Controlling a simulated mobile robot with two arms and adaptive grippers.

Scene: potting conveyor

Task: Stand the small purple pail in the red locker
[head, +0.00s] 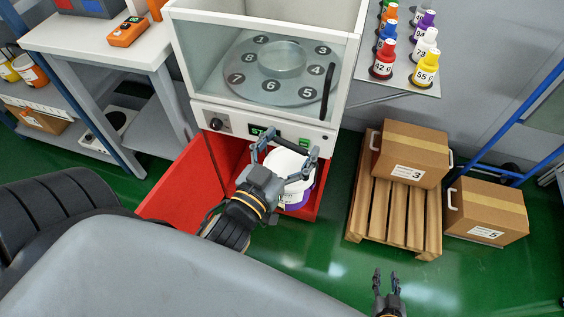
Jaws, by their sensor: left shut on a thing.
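The small pail (299,196) is white with a purple band and a white top. It is upright within the front of the red locker (182,183), under the white cabinet. My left gripper (287,150) is shut on the pail, its fingers on either side of the top. My wrist hides the pail's near left side, and I cannot tell whether its base touches the locker floor. My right gripper (386,277) is open and empty over the green floor at the bottom right.
The white cabinet (262,119) with a glass front and numbered turntable stands above the locker. A wooden pallet (395,211) with a box (411,153) is to the right, beside another box (487,211). A grey-white workbench (92,45) stands left. Green floor is clear between locker and pallet.

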